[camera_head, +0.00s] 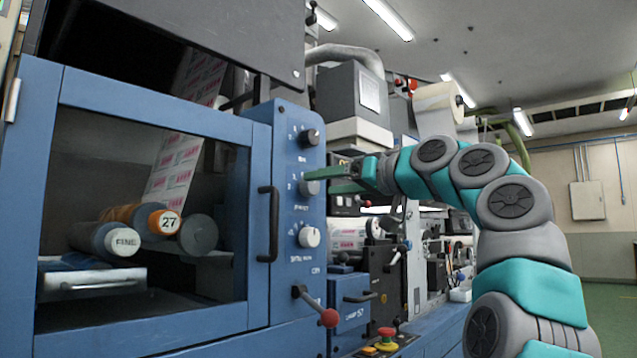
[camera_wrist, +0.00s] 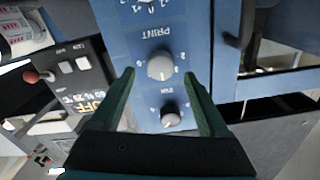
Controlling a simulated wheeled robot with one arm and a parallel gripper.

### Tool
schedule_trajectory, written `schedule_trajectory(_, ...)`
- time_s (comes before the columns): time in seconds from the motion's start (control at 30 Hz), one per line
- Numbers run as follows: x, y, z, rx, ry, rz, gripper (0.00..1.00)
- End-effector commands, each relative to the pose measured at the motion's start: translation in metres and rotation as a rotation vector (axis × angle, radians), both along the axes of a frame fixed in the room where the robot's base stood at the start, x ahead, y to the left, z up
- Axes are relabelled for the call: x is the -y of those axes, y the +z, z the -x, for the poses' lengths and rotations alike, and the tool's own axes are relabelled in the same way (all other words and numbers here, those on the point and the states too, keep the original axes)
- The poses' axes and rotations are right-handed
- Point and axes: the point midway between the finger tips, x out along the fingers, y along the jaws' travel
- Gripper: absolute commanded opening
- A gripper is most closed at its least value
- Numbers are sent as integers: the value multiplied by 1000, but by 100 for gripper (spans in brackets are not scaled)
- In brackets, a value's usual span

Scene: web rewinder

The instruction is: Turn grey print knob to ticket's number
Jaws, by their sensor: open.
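The grey print knob (camera_head: 308,187) is the middle one of the upper knobs on the blue panel (camera_head: 287,215). In the wrist view the knob (camera_wrist: 160,66) has the label PRINT beside it, and its pointer mark is too small to read. My gripper (camera_head: 318,183) is open at the panel; in the wrist view its fingertips (camera_wrist: 159,73) stand on either side of the knob, with gaps showing. I cannot tell whether the fingers overlap the knob in depth. I cannot make out a ticket in either view.
A black knob (camera_head: 310,137) sits above and a white knob (camera_head: 309,237) below. A red-tipped lever (camera_head: 328,317) and a black door handle (camera_head: 268,224) stick out nearby. Behind the window lies an orange roll (camera_head: 163,220) marked 27. A red emergency button (camera_head: 386,334) is lower right.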

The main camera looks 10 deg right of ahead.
Motion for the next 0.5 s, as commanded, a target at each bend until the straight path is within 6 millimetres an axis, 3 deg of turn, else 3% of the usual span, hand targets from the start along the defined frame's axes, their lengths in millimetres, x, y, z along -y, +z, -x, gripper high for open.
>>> schedule_trajectory(0.2,-16,1,-20,0,1,3,79)
schedule_trajectory(0.47,-17,0,-22,1,0,1,79)
schedule_trajectory(0.5,-17,0,-22,1,0,1,75)
